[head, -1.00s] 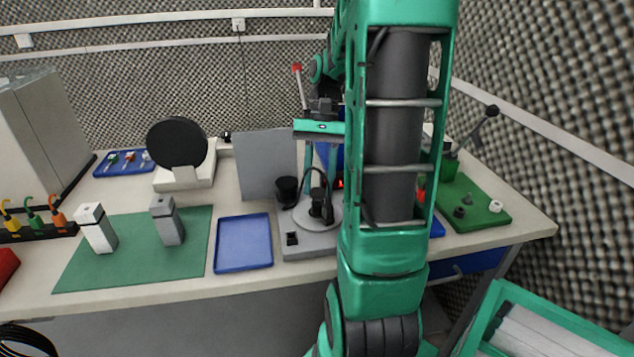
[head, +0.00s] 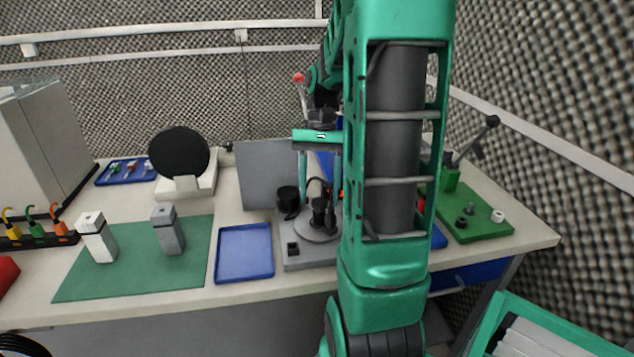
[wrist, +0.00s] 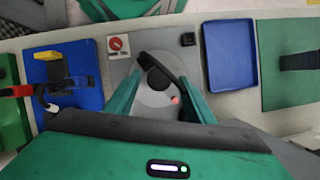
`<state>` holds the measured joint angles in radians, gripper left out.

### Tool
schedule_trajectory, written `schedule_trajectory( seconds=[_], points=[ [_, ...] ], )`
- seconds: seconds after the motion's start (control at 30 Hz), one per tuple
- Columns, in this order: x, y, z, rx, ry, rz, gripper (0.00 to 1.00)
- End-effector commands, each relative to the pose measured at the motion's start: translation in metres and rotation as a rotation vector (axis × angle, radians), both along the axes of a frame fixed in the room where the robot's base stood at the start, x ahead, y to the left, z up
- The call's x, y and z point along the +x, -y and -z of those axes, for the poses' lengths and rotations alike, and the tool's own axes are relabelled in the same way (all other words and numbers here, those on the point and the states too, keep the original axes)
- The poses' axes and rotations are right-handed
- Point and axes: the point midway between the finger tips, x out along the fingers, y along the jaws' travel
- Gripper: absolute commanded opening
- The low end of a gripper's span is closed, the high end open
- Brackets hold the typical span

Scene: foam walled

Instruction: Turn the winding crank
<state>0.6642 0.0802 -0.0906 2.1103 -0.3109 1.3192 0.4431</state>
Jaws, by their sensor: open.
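The winding unit is a grey base (head: 306,257) on the bench with a pale round disc (head: 318,236). A black upright part and a thin curved black piece stand on the disc. In the wrist view, a black arm (wrist: 173,67) with a round hub crosses the pale disc (wrist: 157,98); I take this for the crank. My gripper (head: 319,192) points down over the disc, partly behind my own arm. Its two teal fingers are apart, one on each side of the black arm in the wrist view (wrist: 160,83). I cannot tell whether they touch it.
A blue tray (head: 244,253) lies left of the unit, then a green mat (head: 125,272) with two blocks. A grey panel (head: 266,170) stands behind. A green board (head: 478,227) with a black-knobbed lever is at right. A red switch (wrist: 118,44) is beside the disc.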

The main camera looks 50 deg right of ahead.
Motion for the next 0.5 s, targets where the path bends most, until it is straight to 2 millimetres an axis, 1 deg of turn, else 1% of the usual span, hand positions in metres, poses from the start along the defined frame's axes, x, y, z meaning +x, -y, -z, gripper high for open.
schedule_trajectory(
  seconds=[0.17, 0.33, 0.5],
  points=[
    [0.005, 0.007, -0.018, -0.002, 0.003, 0.0, 0.49],
    [0.013, 0.018, -0.049, -0.003, 0.003, 0.0, 0.49],
    [0.018, 0.023, -0.067, 0.0, 0.0, 0.001, 0.49]
  ],
)
